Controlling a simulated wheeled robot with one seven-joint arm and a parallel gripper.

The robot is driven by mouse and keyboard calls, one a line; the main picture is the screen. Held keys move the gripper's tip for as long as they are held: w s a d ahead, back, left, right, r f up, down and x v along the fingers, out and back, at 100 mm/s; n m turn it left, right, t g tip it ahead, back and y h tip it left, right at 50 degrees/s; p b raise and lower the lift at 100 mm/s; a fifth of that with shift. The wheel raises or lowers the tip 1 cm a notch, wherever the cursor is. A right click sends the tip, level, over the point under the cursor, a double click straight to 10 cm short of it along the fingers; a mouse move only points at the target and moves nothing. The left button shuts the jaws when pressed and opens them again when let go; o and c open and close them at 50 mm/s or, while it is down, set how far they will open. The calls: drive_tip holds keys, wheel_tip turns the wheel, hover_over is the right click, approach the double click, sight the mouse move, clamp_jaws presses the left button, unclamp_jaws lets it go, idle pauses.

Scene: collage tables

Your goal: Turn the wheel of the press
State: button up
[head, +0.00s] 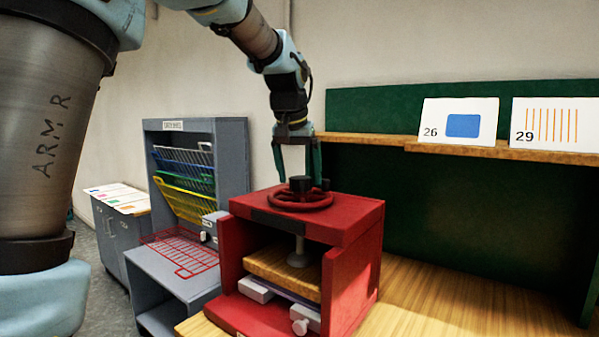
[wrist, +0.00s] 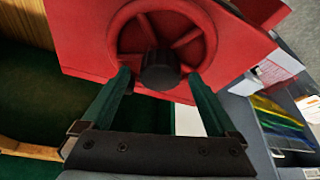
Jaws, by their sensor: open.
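The red press (head: 353,270) stands on the wooden table, with a wooden plate and a screw inside its frame. Its red wheel (head: 300,199) lies flat on top, with a dark round hub knob (head: 300,184) at its centre. My gripper (head: 299,180) points down over the wheel, its two green fingers apart. In the wrist view the wheel (wrist: 205,38) and the dark knob (wrist: 160,70) show between and beyond the open fingertips (wrist: 162,78). The fingers appear to be on either side of the knob; I cannot tell whether they touch it.
A grey rack (head: 232,150) with coloured wire shelves stands to the left of the press. A green board (head: 460,210) with a wooden ledge (head: 490,150) and two numbered cards stands behind at right. The wooden table (head: 430,305) is clear right of the press.

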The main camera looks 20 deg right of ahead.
drive_tip(key=shift+f, duration=0.3)
drive_tip(key=shift+c, duration=0.4)
clamp_jaws()
idle(0.5)
